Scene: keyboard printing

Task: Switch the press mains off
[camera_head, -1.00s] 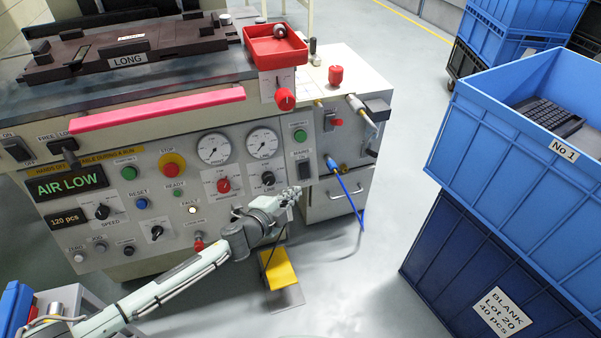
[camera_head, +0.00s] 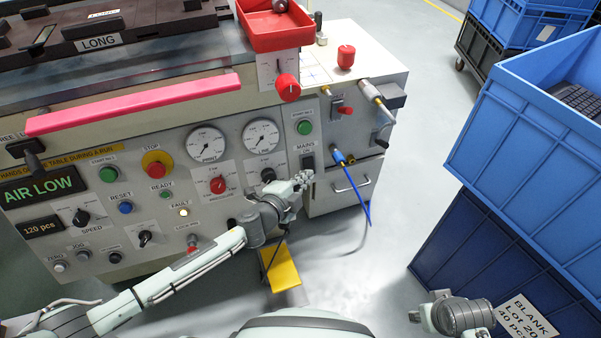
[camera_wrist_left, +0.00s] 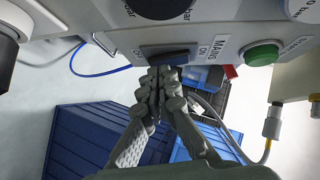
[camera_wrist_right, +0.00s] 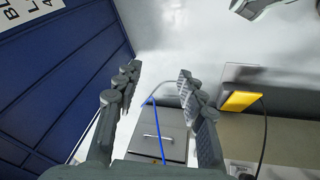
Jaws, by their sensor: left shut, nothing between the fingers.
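The press mains switch (camera_head: 308,161) is a dark rocker on the right part of the press front, under the label MAINS ON. It also shows in the left wrist view (camera_wrist_left: 165,57), just ahead of my fingertips. My left gripper (camera_head: 303,179) is shut and empty, its tips just below the switch in the head view. In the left wrist view the tips (camera_wrist_left: 163,74) overlap the switch's near edge; I cannot tell whether they touch. My right gripper (camera_wrist_right: 155,90) is open and empty, away from the press, beside the dark blue crate.
A green button (camera_head: 304,128) sits above the switch and a black knob (camera_head: 268,175) to its left. A blue hose (camera_head: 357,188) hangs at the right. A yellow pedal (camera_head: 281,270) is on the floor. Blue crates (camera_head: 530,150) stand right; the floor between is clear.

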